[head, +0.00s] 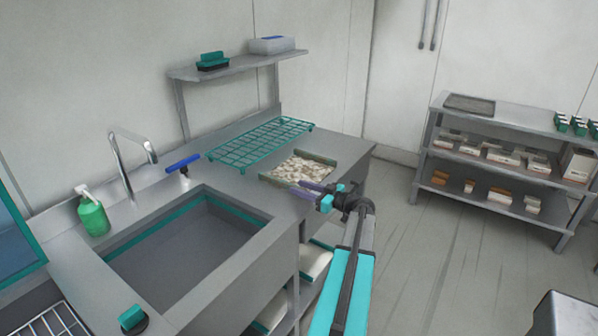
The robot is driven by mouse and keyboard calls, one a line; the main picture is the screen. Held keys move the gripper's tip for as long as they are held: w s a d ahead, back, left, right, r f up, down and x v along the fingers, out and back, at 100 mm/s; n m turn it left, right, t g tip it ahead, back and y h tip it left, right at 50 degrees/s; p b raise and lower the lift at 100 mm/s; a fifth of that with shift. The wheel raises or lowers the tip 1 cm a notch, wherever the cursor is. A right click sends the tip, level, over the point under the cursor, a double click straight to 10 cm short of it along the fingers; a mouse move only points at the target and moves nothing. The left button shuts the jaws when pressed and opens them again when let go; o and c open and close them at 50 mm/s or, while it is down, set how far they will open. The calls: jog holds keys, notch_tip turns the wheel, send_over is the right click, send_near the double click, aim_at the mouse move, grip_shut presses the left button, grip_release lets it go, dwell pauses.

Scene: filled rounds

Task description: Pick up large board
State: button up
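I cannot tell for sure which thing is the large board. Pale flat slabs lie on the shelves under the counter, one higher (315,261) and one lower (272,313), both partly hidden by the counter's frame. My gripper (306,188), with purple fingers, is over the counter's front edge, at the near right side of a shallow tray (265,178) filled with pale pieces. The gap between the fingertips is too small to make out. I see nothing clearly held, and cannot tell whether the fingers touch the tray.
A sink (185,245) with a tap (128,160), a green soap bottle (92,212) and a blue-handled squeegee (183,165) are at the left. A green wire rack (260,143) lies behind the tray. A wall shelf (235,66) hangs above. Open floor (430,270) separates the counter from a shelving unit (500,115).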

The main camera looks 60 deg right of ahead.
aim_at(285, 182)
jog(key=shift+w+f+p, duration=0.1)
jog(key=shift+w+p, duration=0.25)
jog(key=shift+w, duration=1.15)
jog(key=shift+w, duration=0.15)
jog(key=w+p, duration=0.2)
jog(key=shift+w+d+f, duration=0.1)
jog(key=shift+w+d, duration=0.2)
jog(key=shift+d, duration=0.05)
jog(key=shift+w+f+p, duration=0.2)
jog(key=shift+w+p, duration=0.4)
jog(key=shift+w, duration=0.55)
grip_shut()
